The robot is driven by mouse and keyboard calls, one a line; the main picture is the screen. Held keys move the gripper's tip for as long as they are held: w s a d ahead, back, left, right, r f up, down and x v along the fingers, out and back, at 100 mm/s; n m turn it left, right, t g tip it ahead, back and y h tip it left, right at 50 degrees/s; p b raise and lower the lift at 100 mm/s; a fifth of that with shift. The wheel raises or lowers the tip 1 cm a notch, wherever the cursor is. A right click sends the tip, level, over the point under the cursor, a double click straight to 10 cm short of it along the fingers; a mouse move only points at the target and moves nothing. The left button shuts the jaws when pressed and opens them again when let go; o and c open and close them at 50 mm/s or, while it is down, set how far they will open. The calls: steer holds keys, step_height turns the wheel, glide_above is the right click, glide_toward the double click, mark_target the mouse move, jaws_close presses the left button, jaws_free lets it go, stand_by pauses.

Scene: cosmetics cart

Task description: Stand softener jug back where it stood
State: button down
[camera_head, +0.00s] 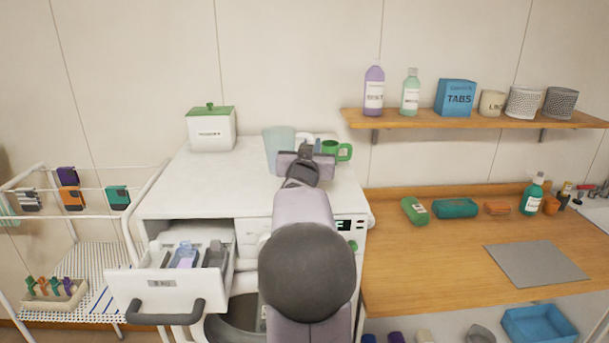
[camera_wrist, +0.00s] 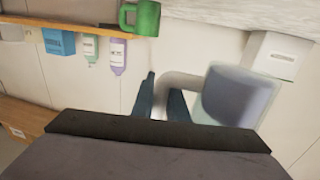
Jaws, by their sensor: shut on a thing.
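The softener jug (camera_head: 279,148) is a pale translucent blue-green vessel over the back of the white washing machine's top (camera_head: 180,185). It looks about upright in the head view. The wrist view, which is turned upside down, shows the jug (camera_wrist: 235,97) with a bluish-lavender content and a pale handle. My gripper (camera_head: 302,160) is shut on the handle, its dark fingers (camera_wrist: 163,97) on either side of it. My gripper and arm hide the jug's lower right part, so I cannot tell whether its base touches the machine top.
A green mug (camera_head: 337,150) stands close right of the jug. A white box with a green lid (camera_head: 211,129) stands back left. The machine's detergent drawer (camera_head: 165,290) is pulled open. A wooden shelf (camera_head: 480,118) is at right. The machine top's left part is clear.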

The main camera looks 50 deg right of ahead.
steer(key=shift+f+p, duration=0.75)
steer(key=shift+f, duration=2.55)
steer(key=shift+f, duration=0.2)
steer(key=c, duration=1.7)
jaws_free()
steer(key=shift+c, duration=0.2)
steer(key=shift+r, duration=0.1)
steer(key=shift+r, duration=0.15)
steer(key=shift+s+a+f, duration=0.1)
steer(key=shift+a+f, duration=0.1)
steer(key=shift+a, duration=0.05)
steer(key=b+v, duration=0.4)
steer(key=v, duration=0.7)
steer(key=shift+s+a+b, duration=0.2)
steer(key=shift+b, duration=0.15)
